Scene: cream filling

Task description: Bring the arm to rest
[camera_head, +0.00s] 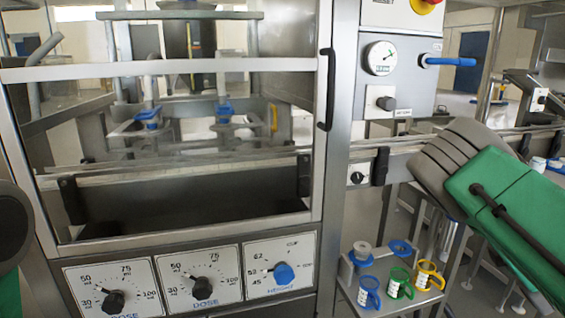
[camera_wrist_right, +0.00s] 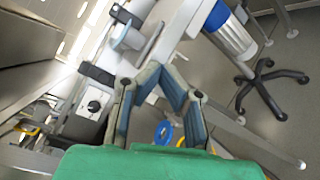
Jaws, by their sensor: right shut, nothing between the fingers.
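My right arm, with a green cover, comes in from the right in the head view. The grey end of my right gripper (camera_head: 437,165) is raised in front of the steel rail at the right of the machine. In the right wrist view the fingers of my right gripper (camera_wrist_right: 159,72) lean in and meet at the tips, shut with nothing between them. Only a dark and green part of my left arm shows at the left edge of the head view; my left gripper is out of view.
The filling machine (camera_head: 341,225) has a framed clear door (camera_head: 200,237) and dials (camera_head: 203,286) below. A red-yellow button (camera_head: 424,5) and gauge (camera_head: 381,58) are above right. Blue, green and yellow-handled cups (camera_head: 399,283) stand on a low shelf. A wheeled stand (camera_wrist_right: 262,85) shows in the wrist view.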

